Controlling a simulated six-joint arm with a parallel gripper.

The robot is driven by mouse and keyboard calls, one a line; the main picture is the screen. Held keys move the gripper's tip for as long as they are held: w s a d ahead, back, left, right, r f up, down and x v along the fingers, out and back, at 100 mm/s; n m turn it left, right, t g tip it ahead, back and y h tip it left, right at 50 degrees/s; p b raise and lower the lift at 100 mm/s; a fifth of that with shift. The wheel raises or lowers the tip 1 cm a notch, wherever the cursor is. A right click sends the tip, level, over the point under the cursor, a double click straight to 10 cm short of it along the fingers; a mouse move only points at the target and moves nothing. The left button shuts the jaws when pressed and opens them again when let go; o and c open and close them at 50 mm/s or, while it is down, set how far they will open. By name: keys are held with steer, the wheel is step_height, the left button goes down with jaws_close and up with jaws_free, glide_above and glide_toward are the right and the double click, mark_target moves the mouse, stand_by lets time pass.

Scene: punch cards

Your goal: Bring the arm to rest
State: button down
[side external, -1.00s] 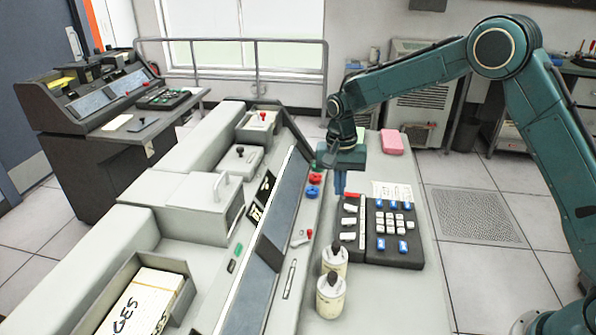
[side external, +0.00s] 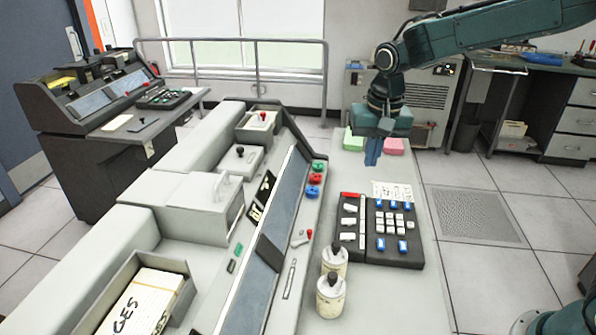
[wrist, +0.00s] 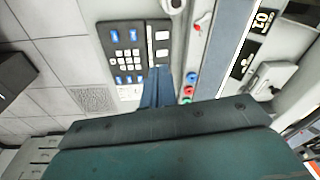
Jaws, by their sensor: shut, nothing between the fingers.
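My gripper (side external: 373,152) points down above the far end of the console's right-hand ledge in the side view. Its blue fingers are together with nothing between them. In the wrist view the fingers (wrist: 156,88) show at the middle, near the black keypad. The keypad (side external: 380,254), with white, blue and red keys, lies on the ledge below and nearer the camera than my gripper. It also shows in the wrist view (wrist: 128,50). Green, red and blue knobs (side external: 315,179) sit on the console to the left of my gripper.
Two cream bottles (side external: 332,282) with dark tops stand at the near end. A tray (side external: 183,300) holds punch cards at the lower left. The floor to the right is open.

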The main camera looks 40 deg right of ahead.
steer(key=s+d+r+n+t, duration=0.1)
steer(key=s+r+n+t, duration=0.1)
steer(key=s, duration=1)
steer(key=s+d+r+n+t, duration=0.1)
steer(key=s+r+n, duration=0.3)
steer(key=s, duration=0.9)
step_height(320, 180, up, 2)
steer(key=shift+s+t, duration=0.3)
steer(key=shift+t, duration=0.3)
steer(key=c, duration=2.2)
jaws_free()
steer(key=shift+s+f+n, duration=0.3)
steer(key=shift+s, duration=0.4)
